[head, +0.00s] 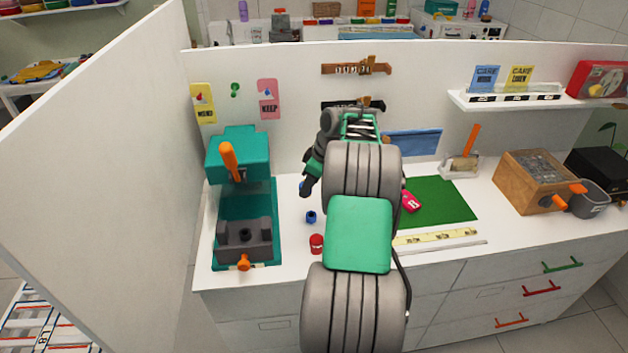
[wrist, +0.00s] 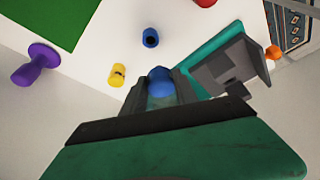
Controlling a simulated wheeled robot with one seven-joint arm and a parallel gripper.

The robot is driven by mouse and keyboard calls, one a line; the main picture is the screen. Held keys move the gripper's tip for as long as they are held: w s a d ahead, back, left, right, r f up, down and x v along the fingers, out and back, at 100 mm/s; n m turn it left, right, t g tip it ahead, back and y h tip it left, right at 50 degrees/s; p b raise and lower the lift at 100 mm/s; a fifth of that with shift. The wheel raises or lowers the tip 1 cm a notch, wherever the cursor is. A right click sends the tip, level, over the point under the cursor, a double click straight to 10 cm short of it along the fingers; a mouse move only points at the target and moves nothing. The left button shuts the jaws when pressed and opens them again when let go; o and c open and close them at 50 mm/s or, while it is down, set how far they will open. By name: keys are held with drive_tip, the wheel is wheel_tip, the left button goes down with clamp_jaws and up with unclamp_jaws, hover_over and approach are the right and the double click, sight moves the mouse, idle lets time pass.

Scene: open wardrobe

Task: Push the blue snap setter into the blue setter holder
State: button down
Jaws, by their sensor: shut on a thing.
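My gripper (head: 308,184) is shut on the blue snap setter (wrist: 160,84), above the white worktop. In the wrist view the setter's rounded blue end shows between the two fingers (wrist: 159,90); only a small bit of blue shows at the gripper in the head view. The blue setter holder (head: 311,217) is a small short cylinder standing on the worktop, just in front of the gripper in the head view. It also shows in the wrist view (wrist: 151,37), beyond the setter and apart from it.
A teal press (head: 238,152) with an orange lever and grey block stands at the left. A red holder (head: 316,244) is in front of the blue one. A yellow holder (wrist: 117,75) and purple piece (wrist: 38,64) lie nearby. A green mat (head: 440,200) lies right.

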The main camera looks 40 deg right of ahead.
drive_tip(key=shift+s+d+f, duration=0.3)
drive_tip(key=shift+s+d, duration=0.05)
drive_tip(key=shift+d, duration=0.35)
wheel_tip(320, 180, down, 6)
drive_tip(key=b, duration=0.5)
drive_tip(key=shift+s, duration=0.1)
drive_tip(key=shift+f+b, duration=1.55)
drive_tip(key=shift+f, duration=0.05)
idle(1.1)
drive_tip(key=c, duration=0.9)
unclamp_jaws()
